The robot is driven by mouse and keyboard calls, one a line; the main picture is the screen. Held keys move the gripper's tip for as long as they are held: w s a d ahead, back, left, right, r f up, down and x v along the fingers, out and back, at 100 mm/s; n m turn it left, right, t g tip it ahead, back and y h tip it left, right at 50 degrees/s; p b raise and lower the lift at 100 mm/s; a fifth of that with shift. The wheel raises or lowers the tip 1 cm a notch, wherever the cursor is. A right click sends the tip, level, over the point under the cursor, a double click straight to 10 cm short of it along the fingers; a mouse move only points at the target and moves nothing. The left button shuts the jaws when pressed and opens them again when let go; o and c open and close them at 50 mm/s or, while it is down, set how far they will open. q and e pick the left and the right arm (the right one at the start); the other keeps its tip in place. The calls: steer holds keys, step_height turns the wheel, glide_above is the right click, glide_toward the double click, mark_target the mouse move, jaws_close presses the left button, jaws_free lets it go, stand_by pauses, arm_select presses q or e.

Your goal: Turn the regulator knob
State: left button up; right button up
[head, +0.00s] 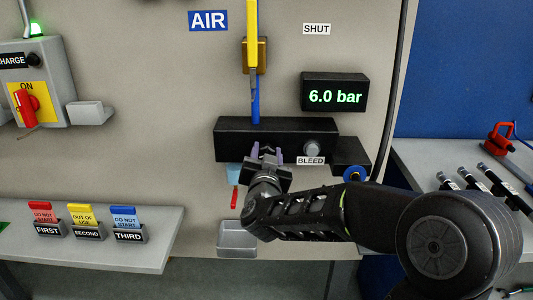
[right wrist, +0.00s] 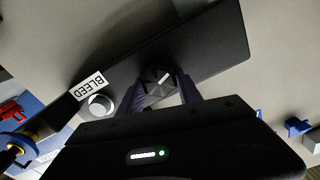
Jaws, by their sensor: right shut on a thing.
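The regulator knob (right wrist: 156,79) shows in the right wrist view as a dark faceted knob with a white pointer mark, on the front of a black block. The same black block (head: 232,141) is on the wall panel in the head view, where the gripper hides the knob. My right gripper (head: 267,153) is at the block's front. Its two purple fingers are shut on the knob, one on each side, as the right wrist view (right wrist: 161,92) shows. A display (head: 335,96) reads 6.0 bar. My left gripper is not in view.
A grey round button (head: 312,149) above a BLEED label sits right of the gripper. A yellow lever (head: 252,40) by a SHUT label is above the block. A small grey tray (head: 237,240) is below. Tags stand on a shelf (head: 150,252) at left.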

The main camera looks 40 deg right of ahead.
steer(key=m+b, duration=0.1)
steer(key=b, duration=0.1)
steer(key=m+b, duration=0.1)
steer(key=b, duration=0.1)
steer(key=shift+f+m, duration=0.35)
steer(key=shift+m, duration=0.05)
steer(key=shift+r+m+b, duration=0.1)
steer(key=shift+m+b, duration=0.25)
steer(key=shift+m, duration=0.05)
steer(key=shift+r, duration=0.15)
steer(key=o, duration=1.4)
steer(key=shift+c, duration=0.2)
steer(key=shift+s, duration=0.1)
steer(key=v, duration=0.7)
steer(key=shift+s+a, duration=0.2)
steer(key=shift+s, duration=0.05)
